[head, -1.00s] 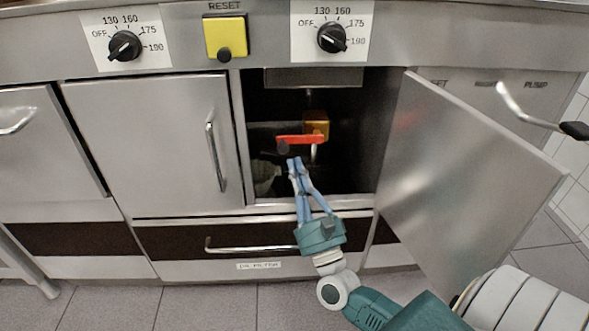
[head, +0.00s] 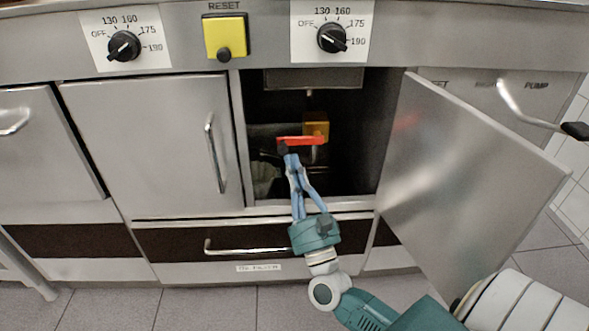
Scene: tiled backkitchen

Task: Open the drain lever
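The red drain lever (head: 306,140) lies level inside the open cabinet, in front of a yellow valve block (head: 316,124). A dark knob (head: 282,148) sits at its left end. My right gripper (head: 291,158) reaches up into the cabinet, its blue fingertips at or just below the lever's left end. The fingertips look close together, with a gap between the finger links lower down. I cannot tell whether they touch the lever or hold the knob. My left gripper is not in view.
The cabinet door (head: 480,180) stands open to the right, beside my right arm. A closed door (head: 150,145) is on the left. A drawer with a bar handle (head: 245,248) is below the opening. Two dials and a yellow reset panel (head: 224,35) are above.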

